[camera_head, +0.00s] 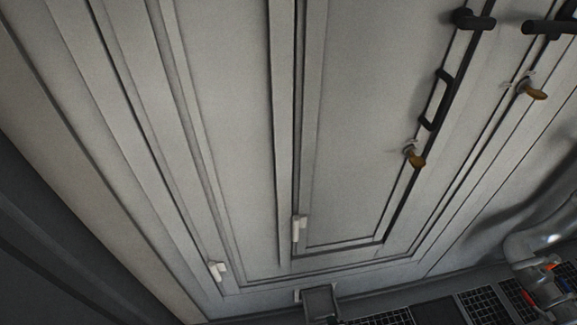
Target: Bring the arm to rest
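A grey, rounded, jointed shape (540,245) with small red and blue marks stands at the lower right edge. It looks like part of an arm, but I cannot be sure that it is mine. It runs out of the picture at the right. No gripper fingers can be made out, so I cannot see whether my gripper holds anything.
A large pale panelled wall or door (365,110) fills most of the view, tilted. It bears a dark handle (437,100), a brownish knob (417,160) and white hinges. A small grey box (320,301) and dark floor grating (484,306) lie below.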

